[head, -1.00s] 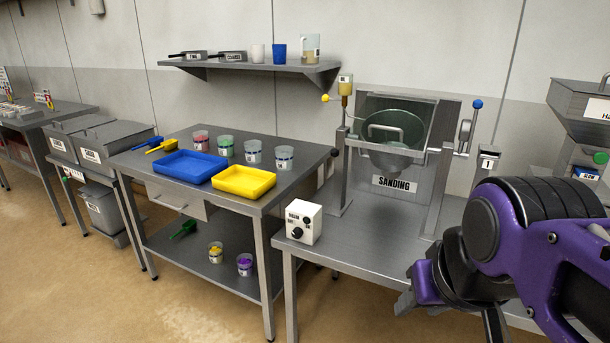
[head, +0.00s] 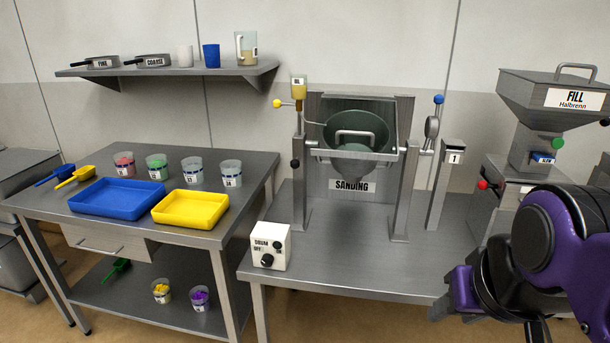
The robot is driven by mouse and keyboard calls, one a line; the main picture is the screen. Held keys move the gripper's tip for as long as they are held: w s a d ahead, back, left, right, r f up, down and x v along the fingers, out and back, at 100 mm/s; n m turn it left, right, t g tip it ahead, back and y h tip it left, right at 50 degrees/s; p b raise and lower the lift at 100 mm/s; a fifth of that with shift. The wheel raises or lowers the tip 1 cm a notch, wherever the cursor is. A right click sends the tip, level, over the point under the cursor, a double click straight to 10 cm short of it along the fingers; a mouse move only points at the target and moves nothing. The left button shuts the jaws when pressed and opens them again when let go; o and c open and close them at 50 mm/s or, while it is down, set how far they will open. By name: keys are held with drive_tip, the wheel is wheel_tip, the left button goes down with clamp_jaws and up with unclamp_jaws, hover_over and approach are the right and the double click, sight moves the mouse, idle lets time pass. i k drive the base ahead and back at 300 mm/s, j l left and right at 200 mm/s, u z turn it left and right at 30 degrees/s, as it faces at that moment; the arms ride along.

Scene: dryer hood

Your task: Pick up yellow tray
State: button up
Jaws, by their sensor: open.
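The yellow tray (head: 190,209) is a shallow rectangular tray on the steel table at the left, near its front right corner. It looks empty. A blue tray (head: 118,198) lies just left of it. My gripper (head: 440,308) is at the lower right, in front of the sanding bench and well to the right of the yellow tray. Only part of its jaws shows; the arm and the frame edge hide the rest. It is open, with nothing seen in it.
Several cups (head: 193,169) stand behind the trays, with a yellow scoop (head: 76,176) at the left. The sanding drum (head: 355,135) and a white switch box (head: 268,246) are on the bench at right. A wall shelf (head: 170,72) hangs above the table.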

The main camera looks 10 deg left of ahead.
sight(196, 210)
drive_tip(key=j+z, duration=0.35)
drive_tip(key=j, duration=0.5)
drive_tip(key=j+z, duration=0.25)
drive_tip(key=j, duration=1.45)
